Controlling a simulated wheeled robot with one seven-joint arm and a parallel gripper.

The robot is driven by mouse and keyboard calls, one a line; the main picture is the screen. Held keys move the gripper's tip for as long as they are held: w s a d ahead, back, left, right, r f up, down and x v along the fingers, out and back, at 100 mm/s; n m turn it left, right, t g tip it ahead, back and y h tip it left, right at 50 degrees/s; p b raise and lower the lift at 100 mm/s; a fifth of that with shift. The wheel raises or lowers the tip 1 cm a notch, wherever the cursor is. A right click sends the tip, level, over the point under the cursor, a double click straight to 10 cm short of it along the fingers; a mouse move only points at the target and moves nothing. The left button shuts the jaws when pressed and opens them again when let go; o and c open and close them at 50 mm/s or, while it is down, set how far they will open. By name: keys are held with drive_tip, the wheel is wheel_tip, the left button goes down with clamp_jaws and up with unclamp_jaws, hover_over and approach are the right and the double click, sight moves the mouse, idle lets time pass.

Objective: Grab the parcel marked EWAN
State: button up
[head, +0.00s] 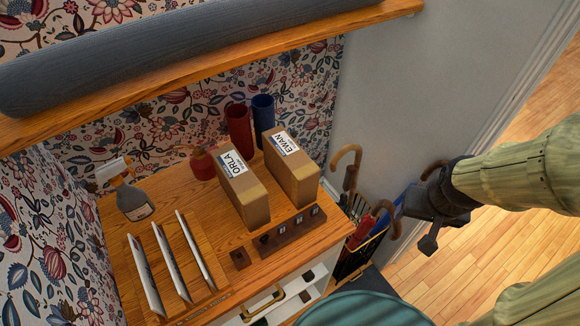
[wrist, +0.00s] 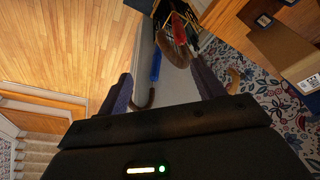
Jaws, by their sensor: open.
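The parcel marked EWAN (head: 292,168) is a brown box with a white label on top. It stands upright on a wooden cabinet top (head: 178,200), to the right of a similar parcel marked ORLA (head: 243,188). My gripper (head: 428,215) is open and empty, off to the right of the cabinet and apart from both parcels. In the wrist view, my gripper's two fingers (wrist: 160,90) are spread wide. A brown box (wrist: 278,45) shows at the upper right of that view, partly cut off; its name cannot be read.
A stand with umbrellas and canes (head: 358,235) is between the cabinet and my gripper. A dark strip with small plates (head: 290,230) lies before the parcels. Red (head: 239,130) and blue (head: 263,118) cylinders stand behind. A shelf (head: 200,68) with a grey roll (head: 170,50) overhangs the back.

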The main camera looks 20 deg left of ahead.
drive_tip(key=o, duration=0.3)
drive_tip(key=w+a+t+b, duration=0.1)
drive_tip(key=w+a+f+n+t+b, duration=0.1)
drive_tip(key=w+b, duration=0.1)
drive_tip(key=w+a+f+n+t+b, duration=0.1)
drive_tip(key=w+b, duration=0.1)
drive_tip(key=shift+w+f+t+y, duration=0.1)
drive_tip(key=shift+f+t+y, duration=0.1)
drive_tip(key=shift+t+y, duration=0.1)
drive_tip(key=shift+o, duration=0.2)
drive_tip(key=s+a+r+n+t+y+b, duration=0.1)
drive_tip(key=a+n+y+b, duration=0.6)
drive_tip(key=a, duration=0.9)
drive_tip(key=r+t+y+b, duration=0.1)
drive_tip(key=y+b, duration=0.1)
drive_tip(key=b, duration=0.1)
drive_tip(key=shift+s+a+n+y, duration=0.2)
drive_tip(key=shift+a+n+y, duration=0.1)
drive_tip(key=shift+a+y, duration=0.1)
